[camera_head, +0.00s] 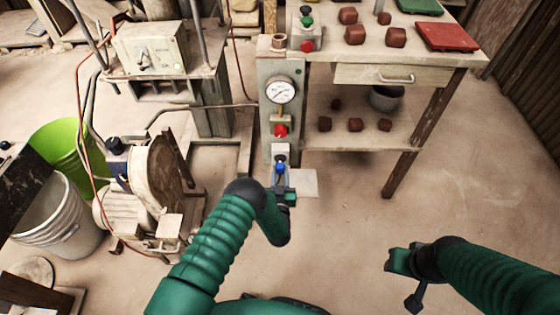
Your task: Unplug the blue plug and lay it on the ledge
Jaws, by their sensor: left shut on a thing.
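I cannot tell whether the plug's tip is still in the socket. A pale flat ledge (305,183) sticks out just to the right of my left gripper, and its visible part is bare. My right gripper (403,283) is open and empty over the floor at the lower right, well away from the plug.
A pressure gauge (281,90) and a red button (280,131) sit above the socket on the post. A workbench (455,58) with reddish blocks stands to the right. A motor with a wheel (155,175) and buckets (62,215) stand left. The floor between my arms is clear.

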